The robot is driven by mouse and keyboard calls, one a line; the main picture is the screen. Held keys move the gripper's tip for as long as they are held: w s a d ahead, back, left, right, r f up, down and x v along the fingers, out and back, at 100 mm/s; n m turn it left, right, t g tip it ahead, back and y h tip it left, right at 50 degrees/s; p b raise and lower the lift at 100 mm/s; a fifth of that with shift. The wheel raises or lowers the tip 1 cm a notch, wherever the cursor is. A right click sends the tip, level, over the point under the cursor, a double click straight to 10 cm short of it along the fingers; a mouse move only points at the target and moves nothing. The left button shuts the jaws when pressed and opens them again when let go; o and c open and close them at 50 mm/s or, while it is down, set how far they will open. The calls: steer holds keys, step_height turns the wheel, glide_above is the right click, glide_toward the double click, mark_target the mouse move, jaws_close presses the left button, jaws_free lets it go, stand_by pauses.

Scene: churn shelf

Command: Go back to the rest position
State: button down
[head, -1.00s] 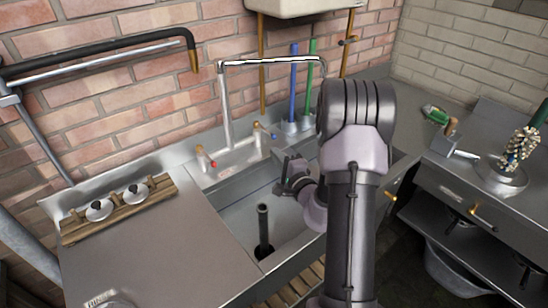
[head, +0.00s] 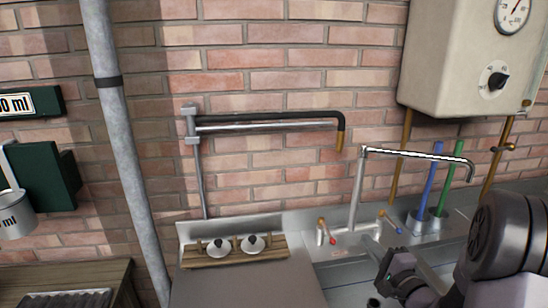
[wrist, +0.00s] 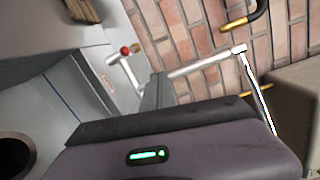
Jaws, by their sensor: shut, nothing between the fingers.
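My gripper (head: 384,266) shows at the lower right of the head view, in front of the sink's taps. My dark arm comes in from the right edge behind it. In the wrist view the gripper (wrist: 156,92) has its fingers together and empty, and they point up towards the faucet and the brick wall. The grey-purple gripper body with a green light fills the lower part of that view.
The swivel faucet (head: 410,153) and the red tap (head: 325,229) are close to the gripper. A wooden rack (head: 232,250) with two lids lies on the left counter. A boiler (head: 455,60) hangs at the upper right. A grey pipe (head: 120,140) runs down the wall.

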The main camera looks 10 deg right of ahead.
steer(key=s+a+r+n+g+y, duration=0.3)
steer(key=a, duration=0.5)
steer(key=s+a+r+n+g+y, duration=0.2)
steer(key=s+a+n+g+y, duration=0.15)
steer(key=a, duration=0.55)
steer(key=s+a+r+n+g+y, duration=0.3)
steer(key=s+a, duration=0.1)
steer(key=a, duration=0.4)
steer(key=s+a+f+n+g+h, duration=0.1)
steer(key=s+a+n+g+h, duration=0.1)
steer(key=s, duration=0.5)
steer(key=s+a+f+n+g+h, duration=0.1)
steer(key=s+a+n+g+h, duration=0.15)
steer(key=s, duration=0.35)
steer(key=s+d+r+t+h, duration=0.1)
steer(key=s+d+t+h, duration=0.1)
steer(key=s+d+h, duration=0.2)
steer(key=shift+s+d+r+h, duration=0.2)
steer(key=shift+d+h, duration=0.4)
steer(key=shift+d, duration=0.6)
